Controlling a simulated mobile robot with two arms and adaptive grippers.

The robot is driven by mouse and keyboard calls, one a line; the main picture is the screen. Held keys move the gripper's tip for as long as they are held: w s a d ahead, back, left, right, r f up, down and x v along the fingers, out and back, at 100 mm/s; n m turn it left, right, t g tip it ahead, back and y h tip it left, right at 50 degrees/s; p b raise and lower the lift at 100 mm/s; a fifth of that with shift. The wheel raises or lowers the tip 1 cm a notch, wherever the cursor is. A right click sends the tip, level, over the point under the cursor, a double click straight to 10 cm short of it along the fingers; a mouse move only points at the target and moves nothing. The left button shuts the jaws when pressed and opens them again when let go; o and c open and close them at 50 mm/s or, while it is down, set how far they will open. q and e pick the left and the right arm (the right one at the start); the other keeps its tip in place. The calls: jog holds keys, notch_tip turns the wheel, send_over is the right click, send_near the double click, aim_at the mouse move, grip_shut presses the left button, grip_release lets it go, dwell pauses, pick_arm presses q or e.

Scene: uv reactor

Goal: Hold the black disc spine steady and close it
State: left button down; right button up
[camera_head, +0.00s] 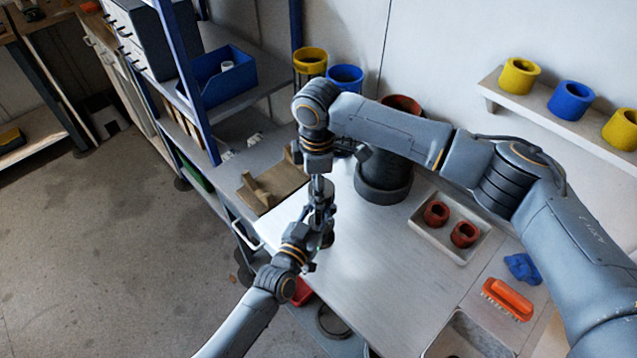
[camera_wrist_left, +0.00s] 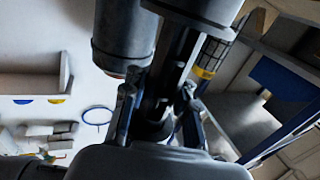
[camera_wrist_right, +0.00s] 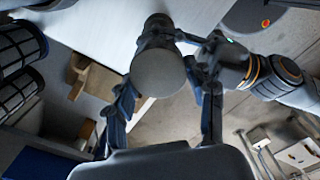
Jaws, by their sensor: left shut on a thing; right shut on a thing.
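The black disc spine is mostly hidden between my two grippers in the head view. My left gripper (camera_head: 321,220) comes from below and is shut on it; in the left wrist view the dark shaft of the spine (camera_wrist_left: 163,88) stands between the fingers. My right gripper (camera_head: 318,182) comes from above, close over the left one, and is also shut on the spine. In the right wrist view a round dark grey end (camera_wrist_right: 159,72) shows between its fingers (camera_wrist_right: 168,95). I cannot tell whether the spine is open or closed.
The grey worktop (camera_head: 365,255) below is mostly clear. On it are a dark cylindrical vessel (camera_head: 384,180), a tray (camera_head: 443,238) with two red rings, a blue cloth (camera_head: 522,268) and an orange brush (camera_head: 508,299). A wooden holder (camera_head: 268,188) stands left of the grippers.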

jog(key=shift+f, duration=0.55)
dwell(0.4)
